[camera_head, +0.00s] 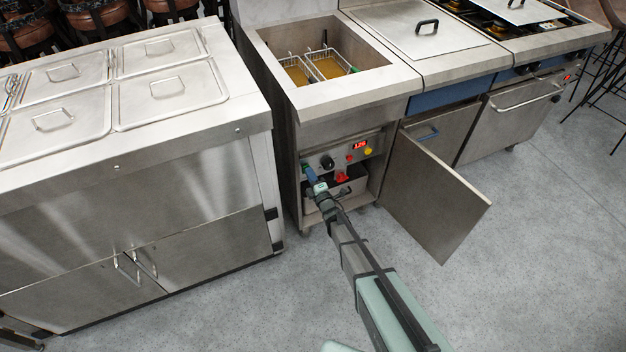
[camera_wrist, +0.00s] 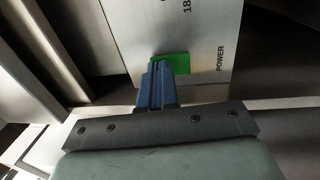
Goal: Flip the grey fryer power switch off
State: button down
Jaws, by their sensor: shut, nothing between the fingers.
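The grey fryer (camera_head: 330,100) stands in the middle of the head view, with its lower door open. Its control panel (camera_head: 343,156) shows a black dial, a lit red display, and red and yellow parts. In the wrist view a green switch (camera_wrist: 172,58) sits on the panel beside the printed word POWER. My gripper (camera_head: 308,170) is at the left of the panel, its blue fingers shut and empty. In the wrist view my gripper (camera_wrist: 157,78) overlaps the lower left of the green switch. I cannot tell whether they touch. The fingers hide part of the switch.
The open fryer door (camera_head: 437,200) sticks out to the right of my arm. A steel counter with lidded pans (camera_head: 150,120) stands close on the left. Two baskets (camera_head: 328,66) sit in the fryer's oil well. The floor (camera_head: 200,310) in front is clear.

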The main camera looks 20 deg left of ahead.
dwell(0.3)
jog(key=shift+w+a+r, duration=0.1)
jog(key=shift+w+a, duration=0.1)
jog(key=s+d+r, duration=0.1)
jog(key=s+d, duration=0.9)
jog(key=shift+r, duration=0.4)
jog(key=shift+m, duration=0.3)
dwell(0.3)
